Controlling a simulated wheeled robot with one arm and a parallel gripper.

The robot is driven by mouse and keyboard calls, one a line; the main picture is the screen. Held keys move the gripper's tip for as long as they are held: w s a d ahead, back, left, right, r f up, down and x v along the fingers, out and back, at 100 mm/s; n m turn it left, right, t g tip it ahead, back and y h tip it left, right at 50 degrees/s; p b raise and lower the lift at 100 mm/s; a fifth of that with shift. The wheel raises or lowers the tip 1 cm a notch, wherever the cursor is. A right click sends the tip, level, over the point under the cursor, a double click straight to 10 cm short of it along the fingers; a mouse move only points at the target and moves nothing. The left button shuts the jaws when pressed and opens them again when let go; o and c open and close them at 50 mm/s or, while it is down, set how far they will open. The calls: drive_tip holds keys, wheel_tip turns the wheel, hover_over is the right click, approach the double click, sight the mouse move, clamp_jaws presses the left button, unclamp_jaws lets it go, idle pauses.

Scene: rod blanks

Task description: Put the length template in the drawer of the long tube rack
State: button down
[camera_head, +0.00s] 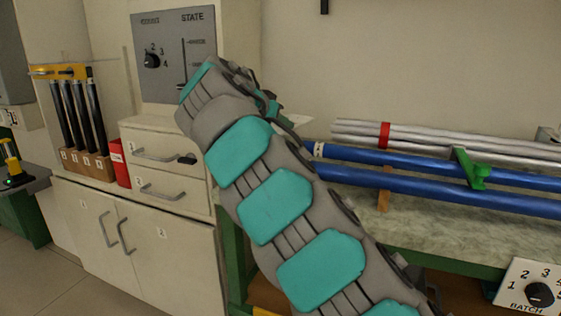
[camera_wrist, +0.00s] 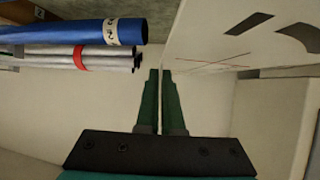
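Long blue tubes (camera_head: 440,190) and silver tubes (camera_head: 455,141) lie on wooden supports over a green-framed bench (camera_head: 430,236), which may be the long tube rack. The tube ends also show at upper left in the wrist view (camera_wrist: 75,32). I cannot pick out the length template or the rack's drawer. In the head view my arm hides part of the cabinet and bench.
A cream cabinet (camera_head: 168,250) with two drawers (camera_head: 160,190) and doors stands left of the bench. Dark rods (camera_head: 78,115) in a holder and a red box (camera_head: 119,162) stand at left. A STATE panel (camera_head: 172,30) is behind; a BATCH dial (camera_head: 538,293) is at lower right.

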drive_tip(key=shift+s+f, duration=0.1)
drive_tip(key=shift+a+f, duration=0.1)
drive_tip(key=shift+f, duration=0.15)
drive_tip(key=shift+f+b, duration=0.35)
drive_tip(key=shift+f, duration=4.15)
drive_tip(key=shift+f, duration=0.2)
drive_tip(key=c, duration=1.1)
unclamp_jaws()
drive_tip(key=shift+o, duration=0.2)
drive_tip(key=shift+r, duration=0.15)
